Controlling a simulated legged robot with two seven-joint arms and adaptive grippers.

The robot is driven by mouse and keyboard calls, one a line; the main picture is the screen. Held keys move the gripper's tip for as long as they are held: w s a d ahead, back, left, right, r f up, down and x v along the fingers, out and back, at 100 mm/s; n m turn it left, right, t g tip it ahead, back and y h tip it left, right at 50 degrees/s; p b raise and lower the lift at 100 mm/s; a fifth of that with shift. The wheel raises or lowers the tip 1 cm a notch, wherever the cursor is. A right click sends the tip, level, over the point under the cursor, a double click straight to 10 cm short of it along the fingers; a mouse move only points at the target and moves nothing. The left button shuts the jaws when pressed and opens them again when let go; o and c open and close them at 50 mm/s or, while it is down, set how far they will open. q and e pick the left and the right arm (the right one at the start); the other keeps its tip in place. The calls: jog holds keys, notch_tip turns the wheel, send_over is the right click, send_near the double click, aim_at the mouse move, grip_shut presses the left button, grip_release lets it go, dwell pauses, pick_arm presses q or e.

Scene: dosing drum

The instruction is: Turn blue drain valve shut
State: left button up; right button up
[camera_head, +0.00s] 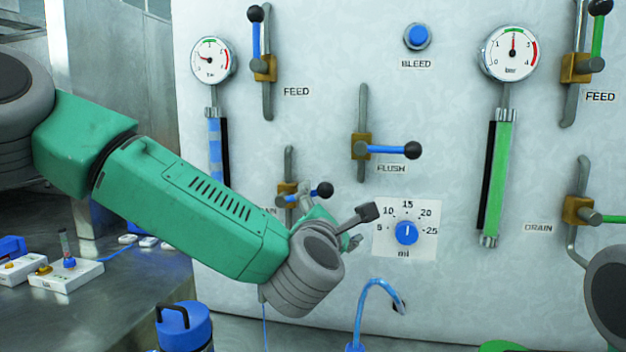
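The blue drain valve (288,195) is on the panel at the lower left, with a brass body on a grey pipe. Its blue lever points right and slightly up, ending in a black knob (324,190). My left gripper (336,206) is just below and right of the knob, partly hidden behind my grey wrist. Its fingers look spread, one dark fingertip standing out to the right. I see nothing held, and cannot tell whether it touches the lever. The DRAIN label is mostly covered by my arm. My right gripper is out of view.
Close by are the flush valve (362,146) with its lever pointing right, the dial (406,233) and a blue hose (375,290). The blue feed valve (264,68) has its lever up. A blue-lidded container (184,325) stands below my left arm.

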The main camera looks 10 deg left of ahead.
pick_arm(q)
jog(key=shift+d, duration=0.2)
jog(key=shift+f, duration=0.25)
jog(key=shift+f+b, duration=0.45)
jog(key=shift+b, duration=0.15)
jog(key=shift+r, duration=0.1)
jog(key=shift+a+r, duration=0.45)
jog(key=shift+a, duration=0.05)
jog(key=s+b, duration=0.1)
jog(key=s, duration=0.8)
jog(key=shift+b, duration=0.3)
jog(key=shift+a+r, duration=0.1)
jog(key=shift+r, duration=0.05)
